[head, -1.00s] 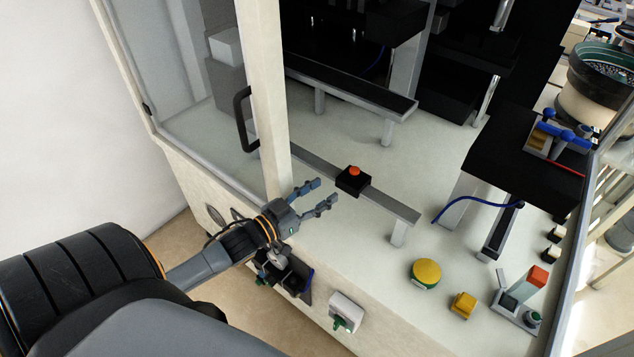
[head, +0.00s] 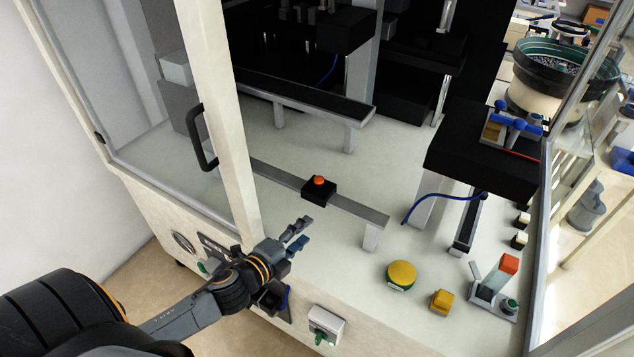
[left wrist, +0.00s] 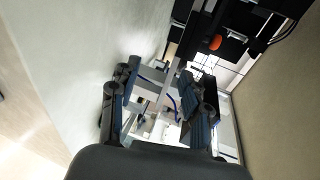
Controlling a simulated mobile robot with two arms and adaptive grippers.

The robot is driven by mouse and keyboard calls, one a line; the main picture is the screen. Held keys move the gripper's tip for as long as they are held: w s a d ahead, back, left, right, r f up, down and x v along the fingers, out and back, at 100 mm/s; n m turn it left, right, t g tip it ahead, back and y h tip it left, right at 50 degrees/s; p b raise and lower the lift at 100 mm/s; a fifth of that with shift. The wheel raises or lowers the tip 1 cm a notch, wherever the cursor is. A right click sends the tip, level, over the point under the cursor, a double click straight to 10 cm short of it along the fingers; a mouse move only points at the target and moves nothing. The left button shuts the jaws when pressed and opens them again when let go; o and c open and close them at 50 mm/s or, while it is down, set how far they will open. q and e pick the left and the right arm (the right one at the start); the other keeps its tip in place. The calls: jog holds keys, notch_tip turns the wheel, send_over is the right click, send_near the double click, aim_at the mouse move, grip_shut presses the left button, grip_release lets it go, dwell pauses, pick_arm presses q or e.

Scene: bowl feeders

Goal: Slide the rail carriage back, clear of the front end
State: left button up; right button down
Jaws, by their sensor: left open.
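The rail carriage is a small black block with an orange-red knob (head: 319,190), sitting on a narrow grey rail (head: 354,206) inside the cabinet. It is partway along the rail, with bare rail toward the leg at its front right end. The orange knob also shows in the left wrist view (left wrist: 215,42), up and right of the fingers. My left gripper (head: 297,237) is open and empty, in front of and below the carriage in the picture, with a gap between them. Its two dark fingers show apart in the left wrist view (left wrist: 160,97). My right gripper is in neither view.
A cream post (head: 222,130) with a black handle (head: 200,138) stands left of the rail. A yellow round button (head: 401,274), a yellow block (head: 441,301) and a red-topped switch (head: 508,264) stand at the right. A higher black rail (head: 300,92) runs behind.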

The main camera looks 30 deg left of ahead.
pick_arm(q)
jog(key=m+y, duration=0.1)
jog(key=m, duration=0.3)
jog(key=m+t+y+b, duration=0.1)
jog(key=m+t+y, duration=0.25)
jog(key=m, duration=0.75)
send_near(317, 182)
jog(key=shift+g+y, duration=0.25)
jog(key=shift+g, duration=0.1)
jog(key=w, duration=0.3)
jog(key=w+a+p, duration=0.1)
jog(key=w, duration=0.7)
jog(key=shift+a+r, duration=0.15)
jog(key=shift+r, duration=0.15)
jog(key=shift+c, duration=0.2)
grip_shut()
